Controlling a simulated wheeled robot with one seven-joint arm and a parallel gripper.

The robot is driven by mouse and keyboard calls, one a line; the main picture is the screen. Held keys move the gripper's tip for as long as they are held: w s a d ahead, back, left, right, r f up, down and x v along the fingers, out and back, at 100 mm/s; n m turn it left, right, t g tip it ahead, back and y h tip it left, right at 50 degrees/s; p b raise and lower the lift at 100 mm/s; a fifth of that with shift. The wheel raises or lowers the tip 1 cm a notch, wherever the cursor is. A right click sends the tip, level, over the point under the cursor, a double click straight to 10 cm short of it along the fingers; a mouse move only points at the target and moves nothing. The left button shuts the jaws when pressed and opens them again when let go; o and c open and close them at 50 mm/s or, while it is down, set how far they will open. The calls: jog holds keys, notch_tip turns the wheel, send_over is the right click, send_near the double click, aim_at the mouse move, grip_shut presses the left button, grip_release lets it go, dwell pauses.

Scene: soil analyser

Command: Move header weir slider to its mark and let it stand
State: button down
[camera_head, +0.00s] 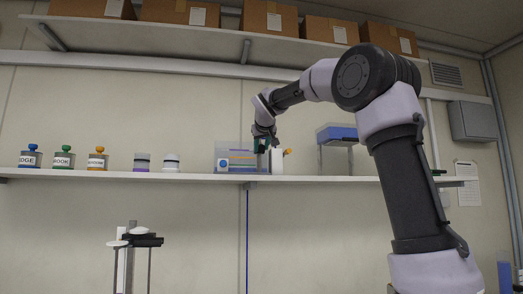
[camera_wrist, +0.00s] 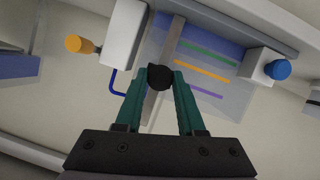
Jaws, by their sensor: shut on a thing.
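The analyser (camera_head: 236,158) stands on the long wall shelf. In the wrist view its clear panel (camera_wrist: 232,104) carries a green, an orange and a purple line. The header weir slider appears as a grey bar (camera_wrist: 176,38) with a round black knob (camera_wrist: 159,77) on it. My gripper (camera_wrist: 159,80), with teal fingers, is shut on the black knob. In the head view my gripper (camera_head: 262,146) is at the right part of the analyser, and the knob is too small to make out. I cannot tell which line is the slider's mark.
A white housing (camera_wrist: 122,34) with an orange knob (camera_wrist: 80,44) and a white block with a blue knob (camera_wrist: 277,69) flank the panel. Capped bottles (camera_head: 62,158) stand left on the shelf. A blue-topped stand (camera_head: 337,133) is to the right. Boxes (camera_head: 268,18) fill the upper shelf.

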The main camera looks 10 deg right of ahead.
jog(key=c, duration=0.5)
grip_release()
jog(key=shift+s, duration=0.1)
jog(key=v, duration=1)
jog(key=shift+s+r, duration=0.15)
jog(key=shift+s, duration=0.2)
jog(key=s+d+f+m+g+y, duration=0.1)
jog(key=s+d+f+m+g, duration=0.2)
jog(key=s+f, duration=1.1)
jog(key=s+d+f+m+g+y, duration=0.2)
jog(key=s+d+f+m+g, duration=0.1)
jog(key=s+f, duration=1.2)
notch_tip(320, 180, down, 5)
jog(key=shift+d+f, duration=0.2)
jog(key=shift+d, duration=0.2)
